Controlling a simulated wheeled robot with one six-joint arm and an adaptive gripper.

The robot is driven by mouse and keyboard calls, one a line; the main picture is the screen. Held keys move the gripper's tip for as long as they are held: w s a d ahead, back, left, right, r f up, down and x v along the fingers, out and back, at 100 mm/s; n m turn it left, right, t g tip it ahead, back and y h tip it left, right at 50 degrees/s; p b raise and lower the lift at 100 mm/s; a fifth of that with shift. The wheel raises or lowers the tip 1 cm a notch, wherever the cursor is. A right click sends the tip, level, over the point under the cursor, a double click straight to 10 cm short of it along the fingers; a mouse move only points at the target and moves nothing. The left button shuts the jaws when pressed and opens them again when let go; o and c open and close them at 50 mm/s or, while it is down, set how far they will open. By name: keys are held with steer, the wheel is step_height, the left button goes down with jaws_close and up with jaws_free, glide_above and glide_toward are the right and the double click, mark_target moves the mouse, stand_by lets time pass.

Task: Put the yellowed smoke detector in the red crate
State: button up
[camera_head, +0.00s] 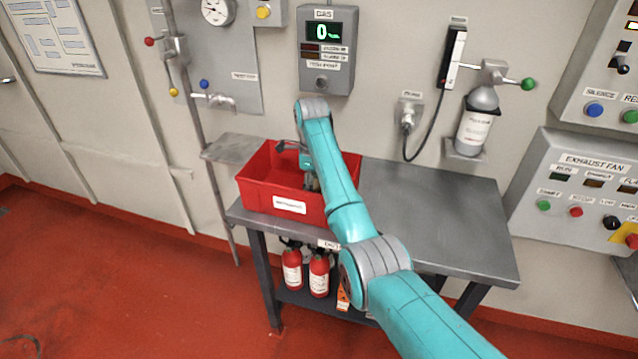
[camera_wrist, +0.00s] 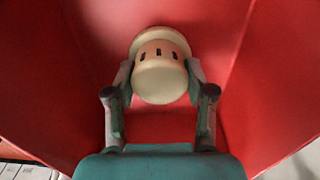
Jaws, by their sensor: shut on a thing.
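The yellowed smoke detector (camera_wrist: 160,80) is cream-coloured and round, with small dark slots around its side. In the wrist view my gripper (camera_wrist: 160,82) is shut on it, one finger on each side. The red crate (camera_head: 284,202) stands on the left end of the grey metal table, with a white label on its front. In the head view my gripper (camera_head: 312,182) reaches down into the crate, largely hidden by my arm. Red crate walls (camera_wrist: 65,80) surround the detector in the wrist view. I cannot tell whether the detector touches the crate floor.
The grey table (camera_head: 430,210) has clear room to the right of the crate. Red extinguishers (camera_head: 318,274) stand on its lower shelf. A gas meter (camera_head: 327,50) and a hanging cable (camera_head: 425,135) are on the wall behind. A pipe tap (camera_head: 215,100) juts out at left.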

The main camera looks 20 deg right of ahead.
steer(key=shift+f, duration=0.15)
steer(key=o, duration=1.3)
